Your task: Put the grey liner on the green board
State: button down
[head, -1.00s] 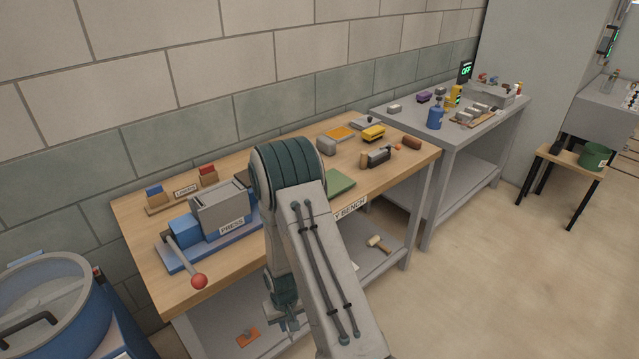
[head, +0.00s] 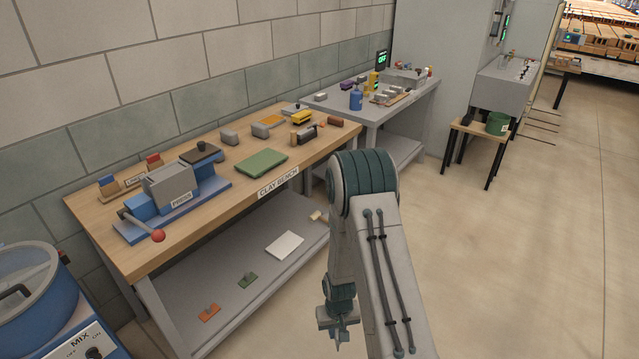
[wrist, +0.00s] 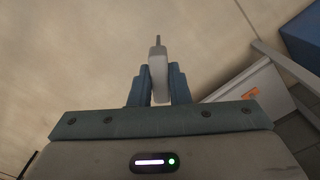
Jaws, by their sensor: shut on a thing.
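My gripper (head: 338,320) hangs low in front of the bench, over the floor to the right of the lower shelf. In the wrist view its blue fingers (wrist: 158,88) are shut on a narrow light grey piece with a thin stub at its far end, which looks like the grey liner (wrist: 158,66). In the head view the held piece is too small to tell clearly. The green board (head: 262,163) lies flat on the wooden clay bench (head: 212,205), near its front edge, with nothing on it. My gripper is apart from it, lower and to the right.
A blue and grey press (head: 172,187) with a red-knobbed lever stands left of the board. Grey blocks (head: 229,137) and a roller tool (head: 303,134) stand behind it. The lower shelf (head: 195,285) holds orange and green pieces and a white slab.

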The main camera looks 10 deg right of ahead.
aim_at(261, 161)
jog(key=z, duration=1.25)
jog(key=i, duration=1.3)
jog(key=u, duration=0.8)
jog(key=i, duration=0.7)
jog(key=u, duration=0.85)
